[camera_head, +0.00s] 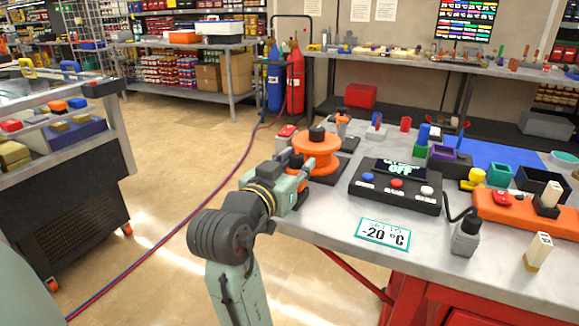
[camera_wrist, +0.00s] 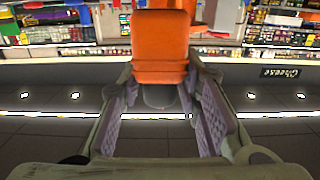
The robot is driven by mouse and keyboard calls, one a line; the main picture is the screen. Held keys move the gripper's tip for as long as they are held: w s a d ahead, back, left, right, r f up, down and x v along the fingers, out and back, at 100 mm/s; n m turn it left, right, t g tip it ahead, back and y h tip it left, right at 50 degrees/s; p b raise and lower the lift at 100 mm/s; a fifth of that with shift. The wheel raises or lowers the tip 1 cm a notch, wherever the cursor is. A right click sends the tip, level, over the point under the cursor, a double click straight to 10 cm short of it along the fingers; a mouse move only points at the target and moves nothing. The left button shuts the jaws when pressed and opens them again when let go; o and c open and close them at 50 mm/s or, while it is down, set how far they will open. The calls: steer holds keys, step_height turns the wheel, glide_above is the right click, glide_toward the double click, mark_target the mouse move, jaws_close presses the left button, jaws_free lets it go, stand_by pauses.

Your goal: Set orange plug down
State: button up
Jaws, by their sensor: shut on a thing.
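The orange plug (camera_wrist: 160,50) is large in the upper middle of the wrist view, with a dark rounded part below it, between the two finger pads. My gripper (camera_wrist: 163,98) is shut on it. In the head view my gripper (camera_head: 298,180) is at the left edge of the grey table (camera_head: 335,222), just in front of an orange round pump (camera_head: 317,148) with a black knob. There the fingers and wrist mostly hide the plug, and I cannot tell whether it touches the table.
A black control box (camera_head: 395,188) with an "OFF" display stands right of the gripper. A temperature label (camera_head: 383,234) lies in front of it. An orange unit (camera_head: 530,212), a dark bottle (camera_head: 465,236) and small parts crowd the right side. Bare tabletop shows around the label.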

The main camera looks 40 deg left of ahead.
steer(key=shift+w+a, duration=0.35)
steer(key=shift+a, duration=0.45)
steer(key=f, duration=0.1)
steer(key=f+p, duration=0.1)
steer(key=f, duration=0.1)
steer(key=shift+w+a+f, duration=0.15)
steer(key=shift+a+f, duration=0.05)
steer(key=shift+a, duration=0.2)
steer(key=shift+f, duration=0.15)
steer(key=shift+f, duration=0.2)
steer(key=o, duration=1.2)
